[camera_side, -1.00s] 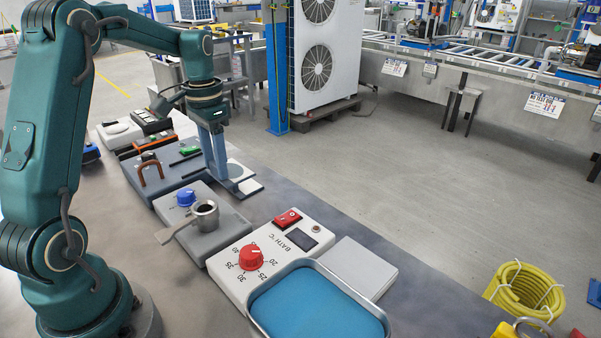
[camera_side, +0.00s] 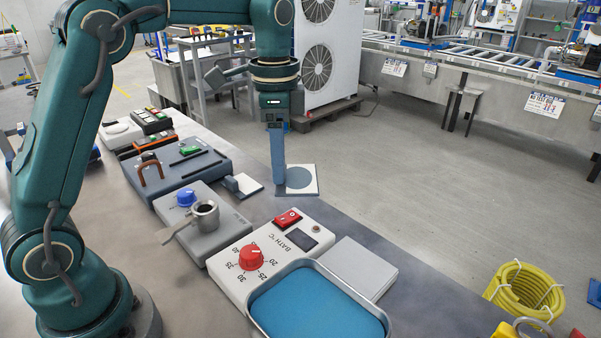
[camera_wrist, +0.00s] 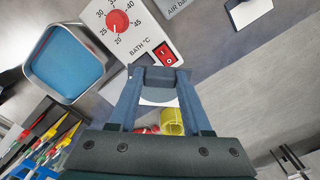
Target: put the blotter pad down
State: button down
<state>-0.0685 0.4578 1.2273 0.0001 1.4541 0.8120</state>
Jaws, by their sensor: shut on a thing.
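My gripper (camera_side: 279,183) is shut on the blotter pad (camera_side: 309,188), a thin white square with a grey disc on its face. In the side view the pad shows against the floor, past the bench edge; I cannot tell its exact height or whether it touches anything. In the wrist view my fingertips (camera_wrist: 160,78) close on a dark grey block, and part of the white pad (camera_wrist: 146,101) shows beyond it. My gripper hides the rest of the pad.
A white plate with a grey block (camera_side: 246,190) lies by the grey station. The bath unit (camera_side: 275,247) with red dial, a blue-lined tray (camera_side: 320,310) and a pale flat block (camera_side: 357,268) are in front. Bare bench lies between the plate and the bath unit.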

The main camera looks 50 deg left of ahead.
jog(key=d+f, duration=0.2)
jog(key=d, duration=0.2)
jog(key=w+d+f, duration=0.1)
jog(key=d+f, duration=0.1)
jog(key=d, duration=0.2)
jog(key=d+f, duration=0.3)
jog(key=d, duration=0.2)
jog(key=shift+w+f, duration=0.1)
jog(key=shift+w, duration=0.1)
jog(key=shift+f, duration=1.95)
jog(key=shift+a, duration=0.1)
jog(key=shift+c, duration=1.7)
grip_release()
jog(key=shift+f, duration=0.15)
